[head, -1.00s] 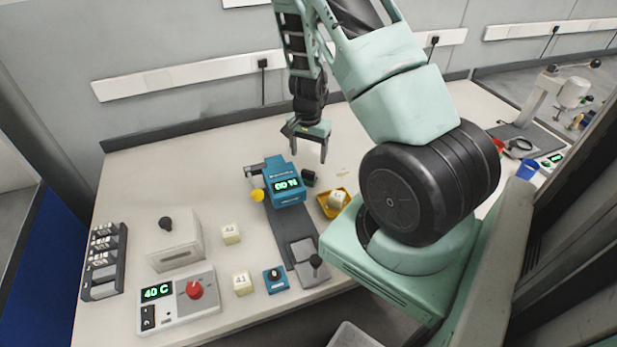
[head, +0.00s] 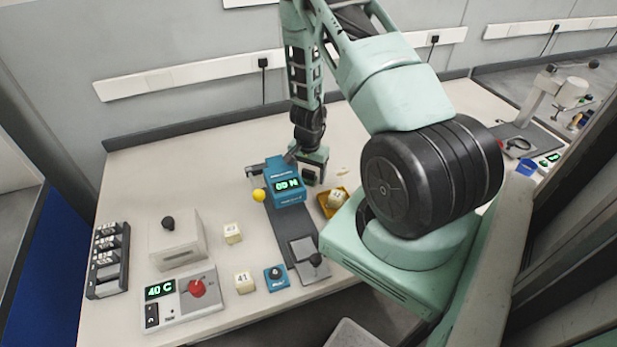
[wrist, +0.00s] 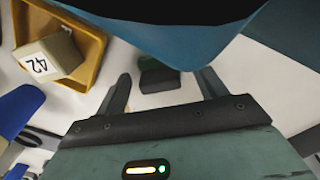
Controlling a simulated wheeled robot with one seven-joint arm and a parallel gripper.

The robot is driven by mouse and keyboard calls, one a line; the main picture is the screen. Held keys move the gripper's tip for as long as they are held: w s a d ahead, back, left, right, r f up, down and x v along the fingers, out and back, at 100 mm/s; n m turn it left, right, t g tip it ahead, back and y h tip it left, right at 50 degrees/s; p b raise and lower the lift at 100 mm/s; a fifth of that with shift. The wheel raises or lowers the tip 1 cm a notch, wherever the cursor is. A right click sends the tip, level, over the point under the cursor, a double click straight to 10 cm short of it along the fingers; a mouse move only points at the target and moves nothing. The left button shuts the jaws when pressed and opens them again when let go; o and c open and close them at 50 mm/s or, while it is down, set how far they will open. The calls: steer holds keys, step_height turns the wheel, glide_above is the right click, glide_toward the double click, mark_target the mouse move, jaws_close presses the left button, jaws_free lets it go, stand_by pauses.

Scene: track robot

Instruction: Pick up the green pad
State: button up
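The green pad (wrist: 158,76) is a small dark green block on the table. In the wrist view it lies between and a little beyond the tips of my gripper's fingers (wrist: 164,80), with clear gaps on both sides. My gripper is open and holds nothing. In the head view my gripper (head: 312,177) is low beside the right rear of the blue machine (head: 285,188) with a green display. The pad is hard to make out there, among the fingers and the machine.
The blue machine's body hangs close over the fingers in the wrist view. A yellow tray (wrist: 92,38) holding a cream block marked 42 (wrist: 47,57) is close to the left. Cream blocks, a blue knob box (head: 276,277) and a control panel (head: 182,297) stand nearer the front.

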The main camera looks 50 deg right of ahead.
mark_target(309, 171)
steer(key=c, duration=1.1)
step_height(309, 171, up, 10)
steer(key=shift+r+b, duration=0.1)
steer(key=shift+b, duration=0.4)
steer(key=shift+o, duration=1.4)
steer(key=shift+c, duration=0.5)
